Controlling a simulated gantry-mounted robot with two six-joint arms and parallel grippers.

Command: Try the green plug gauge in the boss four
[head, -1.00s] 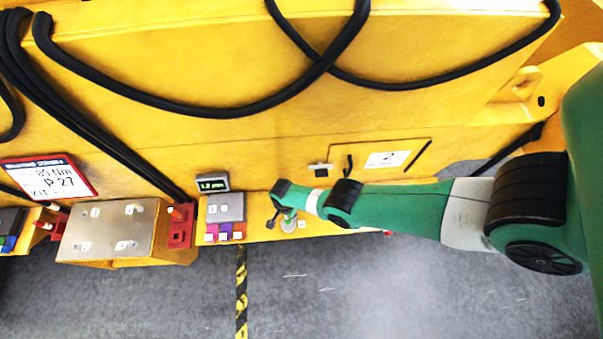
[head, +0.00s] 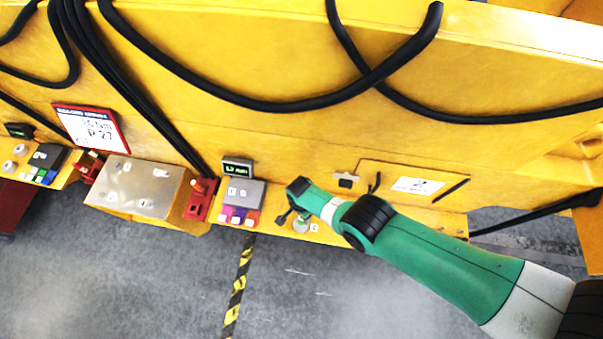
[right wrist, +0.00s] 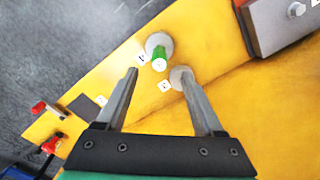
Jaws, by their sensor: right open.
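The green plug gauge (right wrist: 159,63) stands on or in a round grey boss (right wrist: 160,41) on a yellow ledge in the right wrist view; how deep it sits cannot be told. A second grey boss (right wrist: 179,76) lies just nearer, by the right finger. Small white labels lie beside both bosses, too small to read surely. My right gripper (right wrist: 160,76) is open and empty, with the gauge just beyond and between its fingertips. In the head view, my right gripper (head: 284,217) is over the ledge beside a boss (head: 300,227). My left gripper is not in view.
A grey block (head: 243,191) with coloured cubes (head: 238,215) and a small display (head: 237,168) stand left of my gripper. A metal-topped box (head: 140,187) and red fixture (head: 202,198) are farther left. Black hoses (head: 270,103) hang above. Grey floor lies in front.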

